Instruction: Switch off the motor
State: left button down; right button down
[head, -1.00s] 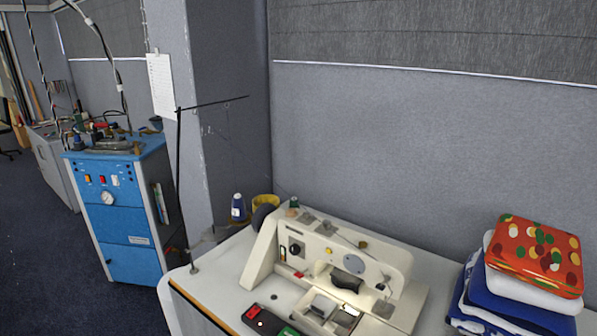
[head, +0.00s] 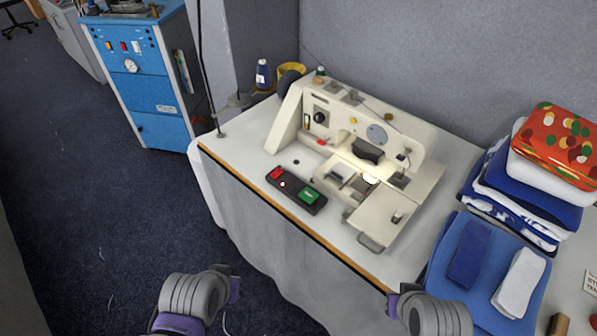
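The motor switch box (head: 297,191) is a dark block lying at the front edge of the white table, before the sewing machine (head: 365,150). It has a red button (head: 276,175) on its left and a green button (head: 309,195) on its right. My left gripper (head: 236,282) is at the bottom, left of centre, in front of and below the table edge. My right gripper (head: 392,300) is at the bottom right, also in front of the table. Both are apart from the switch box. Their finger openings are not clear from this angle.
The white table (head: 248,150) also carries thread spools (head: 262,73). Folded blue and white cloths (head: 487,262) and an orange patterned cloth (head: 560,140) are stacked at the right. A blue cabinet (head: 140,75) stands at the back left. The floor at left is clear.

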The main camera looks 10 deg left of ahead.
aim_at(278, 172)
jog(key=i+j+z, duration=0.15)
jog(key=j+z, duration=0.15)
jog(key=j, duration=0.5)
jog(key=i+j+z, duration=0.1)
jog(key=j+z, duration=0.2)
jog(key=j, duration=0.5)
